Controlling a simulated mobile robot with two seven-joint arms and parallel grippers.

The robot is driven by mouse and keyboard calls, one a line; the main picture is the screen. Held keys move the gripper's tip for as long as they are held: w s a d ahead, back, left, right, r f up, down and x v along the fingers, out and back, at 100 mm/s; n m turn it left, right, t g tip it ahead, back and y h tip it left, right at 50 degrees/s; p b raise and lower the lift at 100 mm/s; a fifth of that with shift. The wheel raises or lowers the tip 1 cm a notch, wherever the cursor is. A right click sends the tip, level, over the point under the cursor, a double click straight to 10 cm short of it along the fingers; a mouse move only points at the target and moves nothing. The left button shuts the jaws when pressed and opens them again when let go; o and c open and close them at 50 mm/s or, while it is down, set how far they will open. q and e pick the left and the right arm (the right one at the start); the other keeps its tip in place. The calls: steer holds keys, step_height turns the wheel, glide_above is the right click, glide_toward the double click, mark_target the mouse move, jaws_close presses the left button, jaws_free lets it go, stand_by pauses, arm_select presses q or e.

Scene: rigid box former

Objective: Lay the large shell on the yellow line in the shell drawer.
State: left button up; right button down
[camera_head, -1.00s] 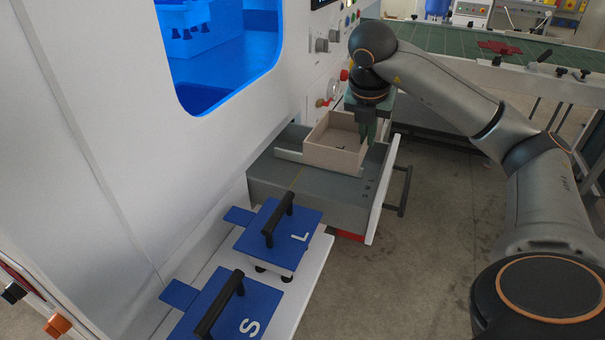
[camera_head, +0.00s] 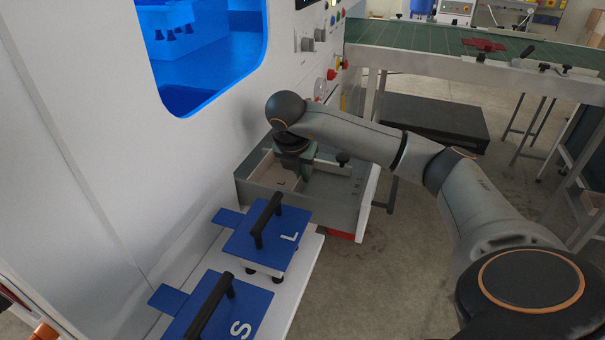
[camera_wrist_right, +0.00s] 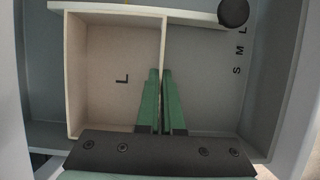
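The large shell, an open beige box (camera_head: 273,173) marked L, is inside the grey shell drawer (camera_head: 328,208) on its left side. My right gripper (camera_head: 305,172) points down at the shell's right wall. In the right wrist view its green fingers (camera_wrist_right: 161,105) lie on both sides of that wall of the shell (camera_wrist_right: 100,85), shut on it. I cannot tell whether the shell's underside touches the drawer floor. My left gripper is out of view.
A pale bar (camera_wrist_right: 190,17) with a black knob (camera_wrist_right: 232,12) runs along the shell's far side. Letters S, M, L mark the drawer floor. Blue plates with black handles, L (camera_head: 265,238) and S (camera_head: 215,308), stand in front of the drawer. The white machine wall borders the left.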

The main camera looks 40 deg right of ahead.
steer(key=c, duration=1.1)
jaws_free()
steer(key=shift+o, duration=0.2)
steer(key=p+v, duration=0.3)
steer(key=v, duration=0.9)
